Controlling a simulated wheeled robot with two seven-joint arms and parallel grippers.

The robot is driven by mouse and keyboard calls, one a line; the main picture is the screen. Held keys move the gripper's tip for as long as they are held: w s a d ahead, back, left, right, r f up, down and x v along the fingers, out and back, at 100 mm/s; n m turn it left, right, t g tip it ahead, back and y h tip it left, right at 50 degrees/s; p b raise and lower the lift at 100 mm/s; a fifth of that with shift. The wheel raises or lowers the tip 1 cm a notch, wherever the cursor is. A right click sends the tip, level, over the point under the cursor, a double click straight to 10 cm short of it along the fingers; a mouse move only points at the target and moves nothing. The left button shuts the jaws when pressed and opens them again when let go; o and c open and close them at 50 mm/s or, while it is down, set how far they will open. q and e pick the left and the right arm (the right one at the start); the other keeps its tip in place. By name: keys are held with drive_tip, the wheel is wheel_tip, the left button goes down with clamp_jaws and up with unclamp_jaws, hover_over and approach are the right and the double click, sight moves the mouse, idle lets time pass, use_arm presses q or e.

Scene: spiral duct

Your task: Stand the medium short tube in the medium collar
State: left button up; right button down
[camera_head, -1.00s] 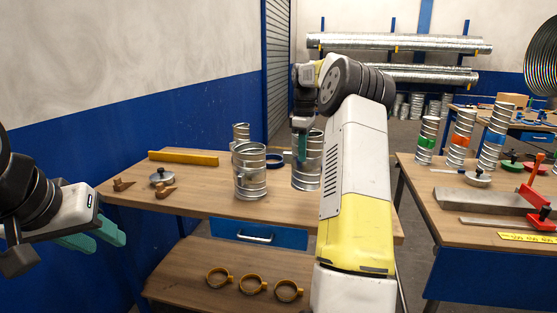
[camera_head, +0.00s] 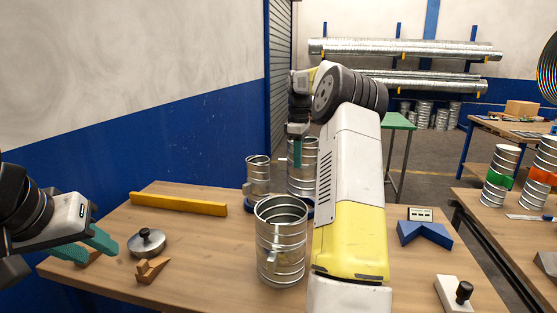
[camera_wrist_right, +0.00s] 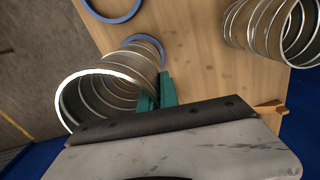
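A silver ribbed tube (camera_head: 303,165), which seems to be the medium short tube, stands upright under my right gripper (camera_head: 298,135). In the right wrist view, the teal fingers (camera_wrist_right: 156,94) are close together at the wall of this tube (camera_wrist_right: 118,85). A blue collar (camera_head: 308,207) lies at the tube's lower end, partly hidden by my arm and the front tube. In the wrist view, a blue collar (camera_wrist_right: 147,40) shows at the tube's far end; I cannot tell whether the tube is seated. Another blue collar (camera_wrist_right: 112,8) appears empty. My left gripper (camera_head: 95,245) is open and empty at the left.
A wide silver tube (camera_head: 281,245) stands at the front, and a smaller one (camera_head: 258,175) behind it. A yellow bar (camera_head: 178,204), a lidded disc (camera_head: 147,242) and wooden wedges (camera_head: 152,270) lie left. A blue V-block (camera_head: 424,233) and a white block (camera_head: 456,295) lie right.

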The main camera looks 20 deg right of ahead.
sight(297, 181)
drive_tip(key=shift+w+r, duration=0.1)
drive_tip(key=shift+w, duration=0.2)
drive_tip(key=shift+f, duration=4.3)
drive_tip(key=c, duration=1.5)
unclamp_jaws()
drive_tip(key=shift+c, duration=0.2)
